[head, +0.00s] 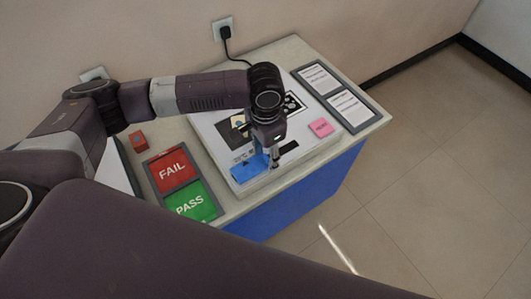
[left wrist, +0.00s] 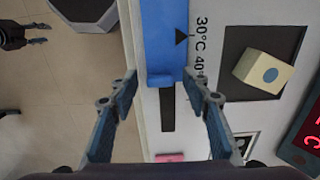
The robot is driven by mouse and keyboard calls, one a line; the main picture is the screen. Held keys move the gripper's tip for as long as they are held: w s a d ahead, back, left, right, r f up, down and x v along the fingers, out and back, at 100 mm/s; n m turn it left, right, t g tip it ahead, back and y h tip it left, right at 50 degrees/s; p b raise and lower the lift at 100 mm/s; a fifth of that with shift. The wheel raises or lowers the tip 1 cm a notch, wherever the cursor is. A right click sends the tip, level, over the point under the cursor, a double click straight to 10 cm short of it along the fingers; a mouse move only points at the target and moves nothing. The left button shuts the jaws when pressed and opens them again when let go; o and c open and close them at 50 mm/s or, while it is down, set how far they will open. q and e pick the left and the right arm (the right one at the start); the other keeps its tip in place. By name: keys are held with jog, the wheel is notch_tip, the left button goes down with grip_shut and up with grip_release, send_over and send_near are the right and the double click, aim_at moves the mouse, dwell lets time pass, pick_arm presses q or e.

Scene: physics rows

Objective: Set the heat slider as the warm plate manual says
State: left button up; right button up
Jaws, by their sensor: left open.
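The warm plate panel (head: 226,146) is a white slab on the table. Its blue heat slider (left wrist: 163,40) carries a black triangle that points at about the 30°C mark on the scale (left wrist: 201,45); the 40 mark is just below. A dark slot (left wrist: 167,110) runs on from the slider. The slider also shows in the head view (head: 247,171), partly behind my left gripper (head: 272,160). In the left wrist view my left gripper (left wrist: 159,80) is open, its fingertips on either side of the slider's lower end; I cannot tell whether they touch it.
Two framed text cards (head: 337,93) lie at the right; their text is too small to read. A pink note (head: 320,127), FAIL (head: 171,168) and PASS (head: 189,204) pads and a small red block (head: 138,141) lie around. A cream cube (left wrist: 263,72) sits on a dark square beside a red-digit display (left wrist: 306,135).

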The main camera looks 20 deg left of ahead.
pick_arm(q)
jog(key=shift+c, duration=0.7)
grip_shut()
jog(key=w+d, duration=0.1)
jog(key=w, duration=0.1)
jog(key=w+d, duration=0.2)
jog(key=shift+w+d, duration=0.1)
jog(key=shift+o, duration=0.7)
grip_release()
